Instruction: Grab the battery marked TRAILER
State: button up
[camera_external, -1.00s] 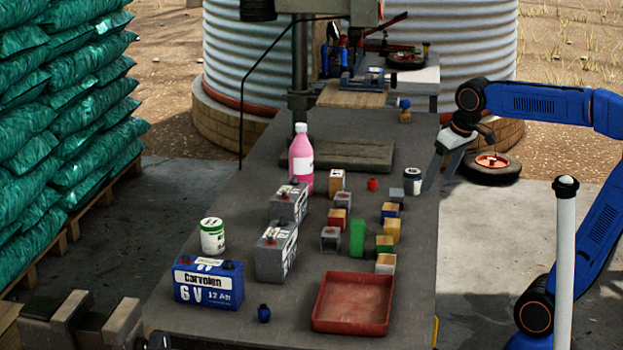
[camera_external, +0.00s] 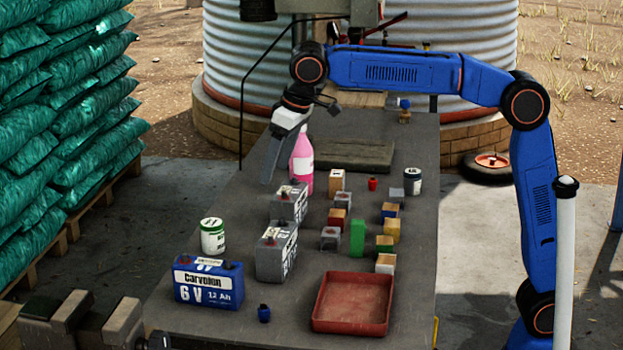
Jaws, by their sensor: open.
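Three batteries stand on the dark worktable (camera_external: 395,285): a blue one (camera_external: 209,284) lettered "Carvolen 6 V 12 Ah" at the near left, a grey one (camera_external: 272,257) in the middle, and another grey one (camera_external: 289,204) behind it. Each has a label on top too small to read, so I cannot tell which is marked TRAILER. My gripper (camera_external: 270,178) is open, pointing down just above and left of the far grey battery. It holds nothing. It partly overlaps the pink bottle (camera_external: 302,165) in the picture.
A white jar (camera_external: 213,236) stands beside the blue battery. Several small coloured blocks, including a green one (camera_external: 357,238), stand right of the grey batteries. An empty red tray (camera_external: 353,303) lies in front. A drill press column rises behind my gripper.

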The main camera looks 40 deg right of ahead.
jog(key=n, duration=0.2)
send_over(204, 268)
jog(key=s+d, duration=0.3)
jog(key=d, duration=0.1)
jog(key=f, duration=0.2)
jog(key=x, duration=1.1)
jog(key=s+a+x, duration=0.1)
jog(key=x, duration=0.5)
jog(key=shift+s+a+f, duration=0.1)
jog(key=shift+a+f, duration=0.05)
grip_shut()
